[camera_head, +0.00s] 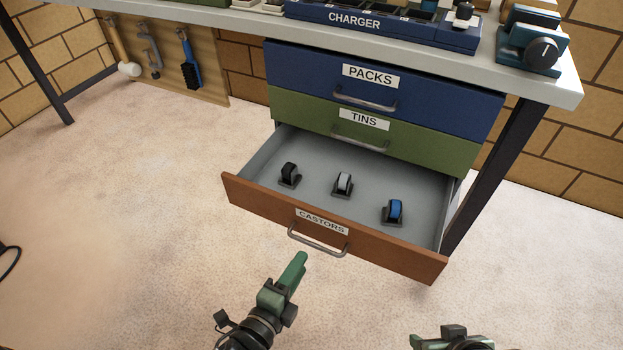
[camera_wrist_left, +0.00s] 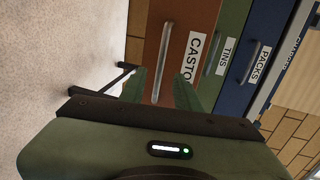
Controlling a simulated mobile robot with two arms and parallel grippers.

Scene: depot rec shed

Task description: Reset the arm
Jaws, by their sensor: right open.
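My left gripper (camera_head: 297,265) is in front of the open castors drawer (camera_head: 385,248), just below its handle (camera_head: 318,242). In the left wrist view its two green fingers (camera_wrist_left: 160,90) stand apart with nothing between them. The drawer's metal handle (camera_wrist_left: 163,62) shows beyond the fingertips; I cannot tell how far off it is. My right gripper (camera_head: 452,338) is at the bottom edge of the head view, partly cut off, open and away from the drawer.
The drawer holds a black castor (camera_head: 289,174), a grey castor (camera_head: 343,183) and a blue castor (camera_head: 394,211). The tins drawer (camera_head: 300,113) and packs drawer (camera_head: 300,72) above are shut. A charger (camera_head: 400,27) stands on the bench (camera_head: 230,18).

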